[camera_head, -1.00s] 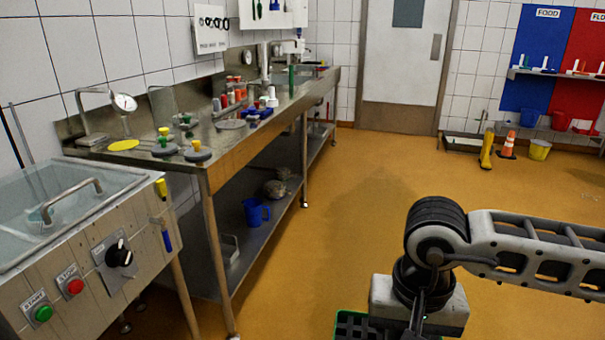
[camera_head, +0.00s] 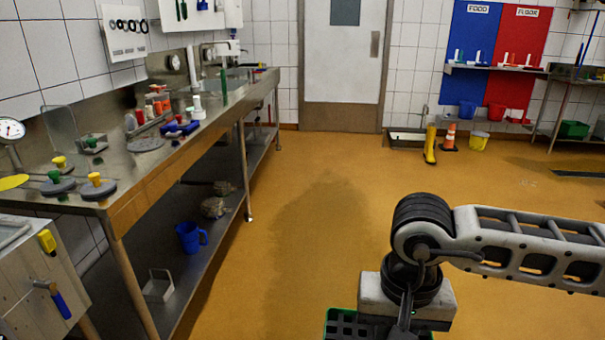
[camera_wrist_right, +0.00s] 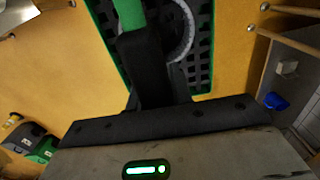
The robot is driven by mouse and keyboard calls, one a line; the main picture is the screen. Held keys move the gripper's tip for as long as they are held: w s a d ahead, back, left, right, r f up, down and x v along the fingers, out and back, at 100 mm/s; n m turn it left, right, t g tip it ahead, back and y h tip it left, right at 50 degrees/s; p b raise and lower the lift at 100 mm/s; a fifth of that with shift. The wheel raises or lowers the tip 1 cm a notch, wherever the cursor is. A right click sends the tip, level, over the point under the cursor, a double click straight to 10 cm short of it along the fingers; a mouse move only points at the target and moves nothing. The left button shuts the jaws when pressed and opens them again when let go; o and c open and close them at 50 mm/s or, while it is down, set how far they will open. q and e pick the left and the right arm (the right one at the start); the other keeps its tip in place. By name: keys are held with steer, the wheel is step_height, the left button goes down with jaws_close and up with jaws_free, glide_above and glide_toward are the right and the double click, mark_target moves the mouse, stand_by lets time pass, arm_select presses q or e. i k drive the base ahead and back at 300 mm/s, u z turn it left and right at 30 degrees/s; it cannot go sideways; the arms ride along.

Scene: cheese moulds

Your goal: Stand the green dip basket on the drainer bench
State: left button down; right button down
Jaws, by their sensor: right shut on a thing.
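The green dip basket (camera_head: 345,328) shows at the bottom edge of the head view, mostly cut off below my right arm. In the right wrist view its green rim (camera_wrist_right: 205,85) and dark mesh surround my right gripper (camera_wrist_right: 140,50), which is shut on the green upright handle (camera_wrist_right: 129,12). The basket hangs above the orange floor. A long steel bench (camera_head: 150,192) runs along the left wall; a smaller steel bench (camera_head: 585,78) stands at the far right. I cannot tell which is the drainer bench. My left gripper is not in view.
Grey discs with coloured knobs (camera_head: 95,187) and small tools stand on the long bench. A blue jug (camera_head: 189,237) is on its lower shelf. The middle floor is clear.

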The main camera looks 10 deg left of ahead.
mark_target(202, 100)
steer(key=i, duration=7)
steer(key=u, duration=4.35)
